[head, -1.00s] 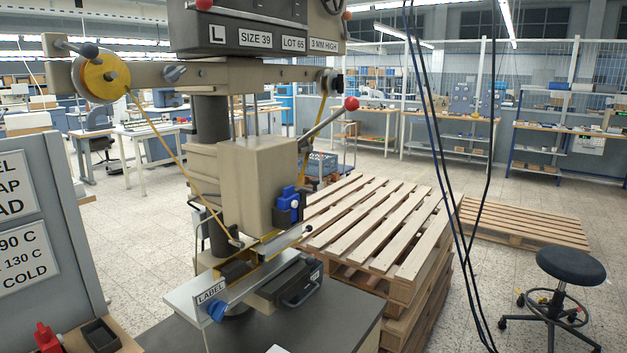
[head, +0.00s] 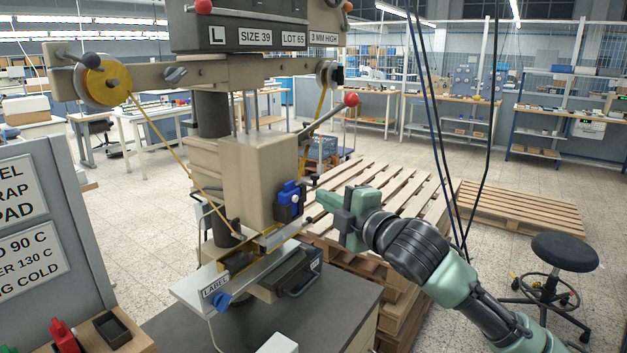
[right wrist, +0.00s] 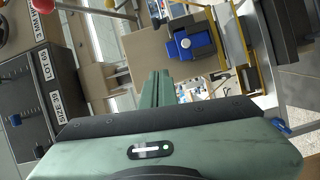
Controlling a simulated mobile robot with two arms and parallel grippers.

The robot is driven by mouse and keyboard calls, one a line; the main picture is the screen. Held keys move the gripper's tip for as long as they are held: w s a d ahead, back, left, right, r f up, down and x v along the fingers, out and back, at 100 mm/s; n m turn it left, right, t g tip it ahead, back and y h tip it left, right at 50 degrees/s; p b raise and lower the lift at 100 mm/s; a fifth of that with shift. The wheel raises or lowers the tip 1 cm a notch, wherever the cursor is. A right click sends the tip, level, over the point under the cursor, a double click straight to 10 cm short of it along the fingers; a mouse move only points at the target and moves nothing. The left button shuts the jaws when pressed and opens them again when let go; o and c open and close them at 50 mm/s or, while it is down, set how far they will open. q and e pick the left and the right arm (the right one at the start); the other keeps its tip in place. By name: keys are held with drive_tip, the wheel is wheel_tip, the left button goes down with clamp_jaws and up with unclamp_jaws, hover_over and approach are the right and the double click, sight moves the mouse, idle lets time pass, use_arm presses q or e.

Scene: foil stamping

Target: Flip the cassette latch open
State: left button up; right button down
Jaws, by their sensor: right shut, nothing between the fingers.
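The stamping press (head: 262,180) stands on a dark bench. A blue latch-like part (head: 290,194) sits on a dark block on the right side of its beige head. It also shows in the right wrist view as a blue block (right wrist: 192,44) on a dark plate, beyond the fingertips and to their right. A black cassette-like unit with a handle (head: 298,279) sits lower on the press. My right gripper (head: 322,216) is to the right of the blue part, apart from it. Its fingers (right wrist: 157,86) are shut and empty. My left gripper is not in view.
A red-knobbed lever (head: 351,100) sticks out above the right gripper. A yellow foil strip (head: 165,132) runs from the reel to the press. Stacked pallets (head: 385,182) stand behind my right arm. Dark cables (head: 437,140) hang close by. A grey sign panel (head: 75,225) is at left.

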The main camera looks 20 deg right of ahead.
sight(314, 181)
drive_tip(key=shift+w, duration=0.1)
drive_tip(key=w+p, duration=0.1)
drive_tip(key=w, duration=0.2)
drive_tip(key=w+p, duration=0.2)
drive_tip(key=w, duration=0.2)
drive_tip(key=w+d+f+p, duration=0.1)
drive_tip(key=w+p, duration=0.1)
drive_tip(key=w, duration=0.2)
drive_tip(key=shift+w, duration=0.25)
drive_tip(key=shift+a, duration=0.1)
drive_tip(key=shift+r, duration=0.1)
